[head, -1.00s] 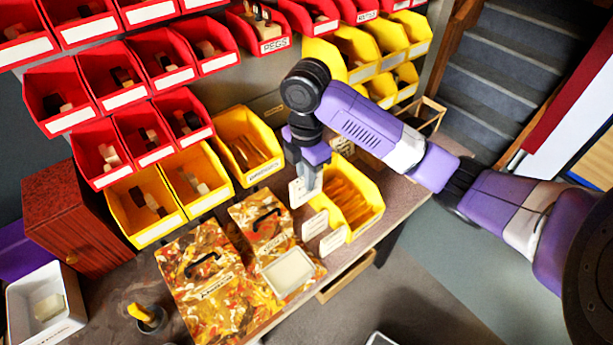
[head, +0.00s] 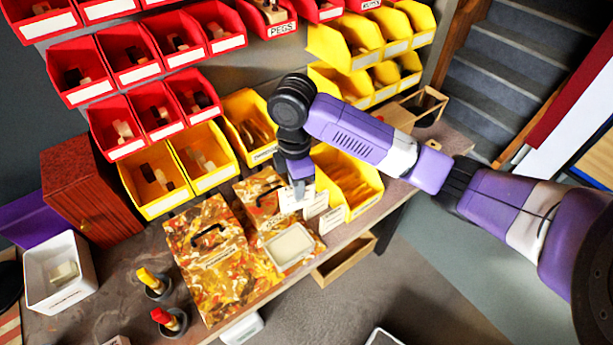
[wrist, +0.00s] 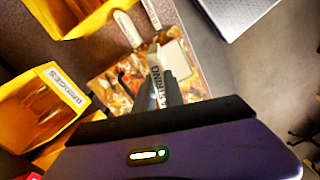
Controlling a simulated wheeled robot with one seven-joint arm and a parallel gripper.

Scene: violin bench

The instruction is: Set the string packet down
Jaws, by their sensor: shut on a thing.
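The string packet (head: 290,200) is a small white card-like packet. My gripper (head: 297,187) is shut on it and holds it upright above the smaller marbled case. In the wrist view the packet (wrist: 157,88) shows nearly edge-on between the dark fingers (wrist: 160,102), with part of the word "STRING" readable. A pale shallow tray (head: 290,246) lies on the front part of that case, just beyond the packet in the wrist view. I cannot tell whether the packet touches anything below it.
Two white cards (head: 332,220) stand beside the yellow bin (head: 368,200) right of my gripper. A larger marbled case (head: 208,265) lies to the left. Red bins (head: 128,148) and yellow bins rise behind. An open drawer (head: 345,262) juts from the bench's front edge.

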